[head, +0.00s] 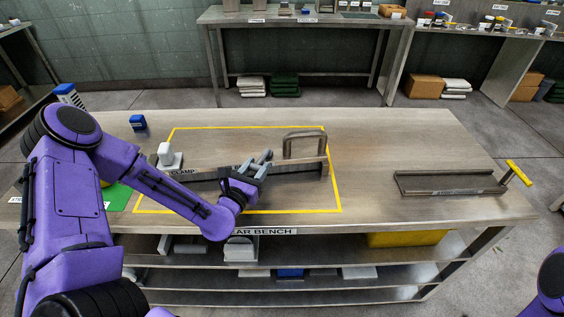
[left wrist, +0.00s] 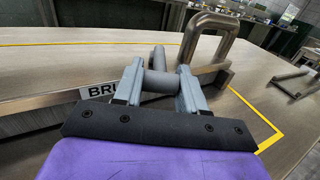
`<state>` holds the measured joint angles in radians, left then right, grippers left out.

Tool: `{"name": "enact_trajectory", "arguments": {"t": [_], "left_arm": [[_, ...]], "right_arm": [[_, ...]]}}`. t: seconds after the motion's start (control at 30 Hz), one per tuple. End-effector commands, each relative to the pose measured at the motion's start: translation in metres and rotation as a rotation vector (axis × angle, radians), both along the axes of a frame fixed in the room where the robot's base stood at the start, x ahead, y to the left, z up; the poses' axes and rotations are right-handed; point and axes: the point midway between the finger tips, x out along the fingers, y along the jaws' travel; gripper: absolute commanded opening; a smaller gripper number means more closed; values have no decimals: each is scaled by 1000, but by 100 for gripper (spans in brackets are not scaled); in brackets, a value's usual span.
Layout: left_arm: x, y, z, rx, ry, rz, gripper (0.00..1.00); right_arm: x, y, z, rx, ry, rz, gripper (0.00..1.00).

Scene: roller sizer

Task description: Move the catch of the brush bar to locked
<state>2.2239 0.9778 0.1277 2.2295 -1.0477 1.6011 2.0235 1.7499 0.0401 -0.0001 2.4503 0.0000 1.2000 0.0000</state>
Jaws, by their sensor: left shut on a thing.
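The brush bar is a long low metal rail (head: 296,174) inside the yellow outline on the bench. Its label (left wrist: 100,90), starting "BRU", is partly covered in the left wrist view. My left gripper (head: 257,164) is over the rail near its middle. In the left wrist view its two grey fingers (left wrist: 160,88) are shut on a grey round handle (left wrist: 158,80), which looks like the catch, with a short stub (left wrist: 158,58) standing behind it. The catch's markings are hidden, so I cannot tell its setting. My right gripper is out of view.
A metal hoop handle (head: 305,140) stands behind the rail's right end. A white block (head: 169,157) sits near the CLAMP label (head: 183,171). The bench (head: 375,150) between is clear.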

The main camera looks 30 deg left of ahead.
Motion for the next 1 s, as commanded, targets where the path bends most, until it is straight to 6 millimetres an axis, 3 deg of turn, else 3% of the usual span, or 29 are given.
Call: {"name": "enact_trajectory", "arguments": {"t": [0.03,0.3,0.6,1.0], "left_arm": [[-2,9,7,0,-2,-29,0],[-2,28,4,4,-2,-241,0],[1,37,2,3,-3,-391,0],[1,39,1,0,-5,-440,0]], "right_arm": [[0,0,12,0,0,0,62],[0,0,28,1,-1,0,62],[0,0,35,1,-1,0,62],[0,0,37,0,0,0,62]]}}
